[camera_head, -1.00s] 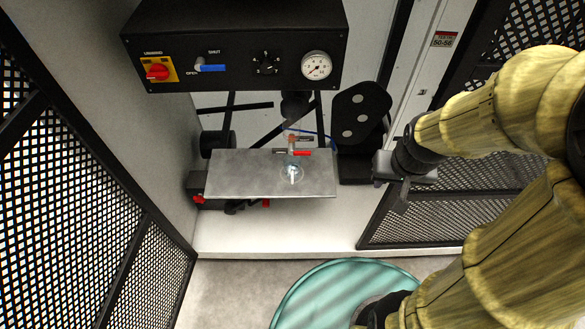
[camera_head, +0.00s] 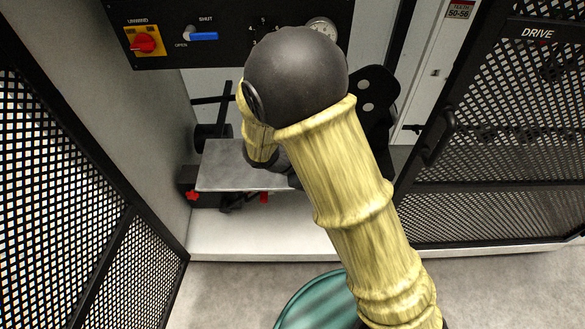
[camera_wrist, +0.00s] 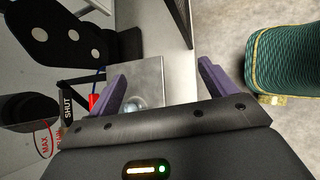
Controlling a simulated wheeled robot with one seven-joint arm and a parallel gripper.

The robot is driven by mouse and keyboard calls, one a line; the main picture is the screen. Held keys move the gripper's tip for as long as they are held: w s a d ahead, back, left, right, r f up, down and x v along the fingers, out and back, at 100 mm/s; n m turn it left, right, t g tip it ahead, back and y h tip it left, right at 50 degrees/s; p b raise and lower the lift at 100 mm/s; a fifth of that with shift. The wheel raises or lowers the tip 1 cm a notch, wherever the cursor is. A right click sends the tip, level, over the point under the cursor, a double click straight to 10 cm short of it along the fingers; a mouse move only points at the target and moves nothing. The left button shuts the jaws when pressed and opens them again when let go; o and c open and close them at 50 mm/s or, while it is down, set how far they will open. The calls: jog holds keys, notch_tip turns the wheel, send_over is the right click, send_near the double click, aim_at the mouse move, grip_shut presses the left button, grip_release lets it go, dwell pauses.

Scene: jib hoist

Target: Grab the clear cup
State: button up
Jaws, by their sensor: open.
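The clear cup (camera_wrist: 132,104) shows in the wrist view as a small, pale, see-through shape on the metal shelf (camera_wrist: 150,75), just beside the left finger and partly hidden by my gripper's body. My gripper (camera_wrist: 163,85) is open, its two purple fingers spread over the shelf with nothing held between them. In the head view my arm hides the cup and most of the gripper; the left part of the shelf (camera_head: 222,167) shows. I cannot tell whether a finger touches the cup.
A black panel (camera_head: 240,50) with a red knob (camera_head: 146,44) and a blue lever (camera_head: 203,36) is above the shelf. A red part (camera_wrist: 93,102) is close to the left finger. Mesh panels (camera_head: 60,190) flank the space. A teal round object (camera_head: 315,300) is on the floor.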

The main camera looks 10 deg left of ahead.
jog(key=a+f+n+t+b, duration=0.1)
jog(key=a+f+n+t, duration=0.1)
jog(key=a, duration=0.3)
jog(key=a+f+n+t+y+b, duration=0.1)
jog(key=a+f+n+t, duration=0.2)
jog(key=a, duration=0.3)
jog(key=w+a+f+n+t+b, duration=0.1)
jog(key=a+f+n+t+b, duration=0.1)
jog(key=a+n, duration=0.3)
jog(key=shift+a+f+t, duration=0.2)
jog(key=shift+a+t, duration=0.15)
jog(key=shift+t, duration=0.05)
